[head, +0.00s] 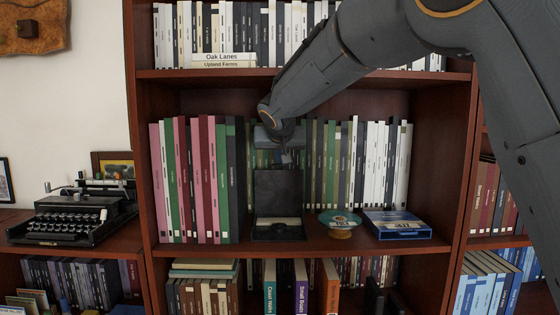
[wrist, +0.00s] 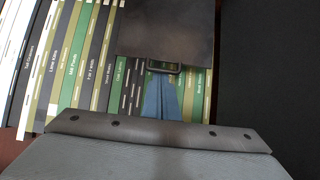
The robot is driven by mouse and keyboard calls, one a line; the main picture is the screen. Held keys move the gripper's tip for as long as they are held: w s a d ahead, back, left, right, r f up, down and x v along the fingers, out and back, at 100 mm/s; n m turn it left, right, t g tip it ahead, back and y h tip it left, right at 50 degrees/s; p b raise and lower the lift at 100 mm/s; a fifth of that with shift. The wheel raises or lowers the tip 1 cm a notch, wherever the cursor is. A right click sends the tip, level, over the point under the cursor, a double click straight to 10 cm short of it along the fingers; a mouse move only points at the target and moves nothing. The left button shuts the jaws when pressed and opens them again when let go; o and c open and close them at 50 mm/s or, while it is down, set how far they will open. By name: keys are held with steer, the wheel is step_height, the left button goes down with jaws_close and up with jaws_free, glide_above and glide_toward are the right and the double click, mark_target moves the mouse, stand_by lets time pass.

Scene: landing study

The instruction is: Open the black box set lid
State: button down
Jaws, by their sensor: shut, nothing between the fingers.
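The black box (head: 278,236) sits on the middle shelf in front of the books. Its lid (head: 278,192) stands up at the back edge, so the box is open and a pale patch shows inside it. My gripper (head: 286,158) is shut and empty, just above the lid's top edge. In the wrist view the shut blue-grey fingers (wrist: 163,72) point at the edge of a dark panel, which looks like the lid (wrist: 166,28). I cannot tell whether the fingertips touch it.
A disc on a round wooden stand (head: 340,222) and a blue case (head: 397,225) stand to the right of the box. Pink, green and dark books (head: 195,180) stand close on the left, more books behind. A typewriter (head: 70,218) is further left.

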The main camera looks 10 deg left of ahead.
steer(key=b+v, duration=0.2)
steer(key=v, duration=0.6)
steer(key=s+d+f+g, duration=0.1)
steer(key=d+f, duration=0.2)
steer(key=d, duration=0.1)
steer(key=s+d+f+h+p, duration=0.1)
steer(key=d+f, duration=0.2)
steer(key=d, duration=0.1)
steer(key=d+f+g, duration=0.1)
steer(key=d+f, duration=0.3)
steer(key=d, duration=0.1)
steer(key=shift+s+f+g+h+p, duration=0.15)
steer(key=shift+s+g+h+p, duration=0.15)
steer(key=shift+s+h+p, duration=0.1)
steer(key=s+d+f+g+p, duration=0.1)
steer(key=s+d+f+g, duration=0.1)
steer(key=s+d+f, duration=0.65)
steer(key=s+d+f+m+g+b, duration=0.1)
steer(key=s+d+f+g+b, duration=0.15)
steer(key=s+d+f, duration=0.6)
steer(key=s+d+f+m+g+b, duration=0.1)
steer(key=s+d+f+g, duration=0.25)
steer(key=s+f, duration=1)
step_height(320, 180, up, 14)
steer(key=t+p, duration=0.1)
steer(key=p, duration=1.1)
steer(key=shift+a+t+p, duration=0.4)
